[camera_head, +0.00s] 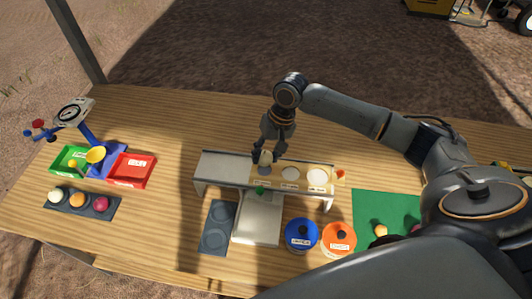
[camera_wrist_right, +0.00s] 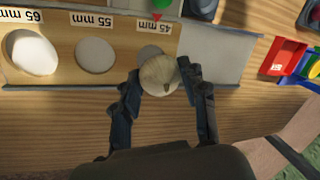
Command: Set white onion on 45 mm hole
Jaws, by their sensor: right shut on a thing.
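My right gripper (camera_head: 267,157) is shut on a pale white onion (camera_head: 265,159), which also shows between the fingertips (camera_wrist_right: 163,88) in the right wrist view (camera_wrist_right: 158,74). The onion is at the 45 mm end of the sizing board (camera_head: 328,184), over or very close to the 45 mm hole. I cannot tell whether it touches the board. The 45 mm label (camera_wrist_right: 157,26) is just beyond the onion in the wrist view. The 55 mm hole (camera_wrist_right: 96,55) is beside it, and the 65 mm hole (camera_wrist_right: 33,53) is farther left. My left gripper is not in view.
Green (camera_head: 70,160) and red (camera_head: 131,170) bins stand left. The table behind the shelf is clear.

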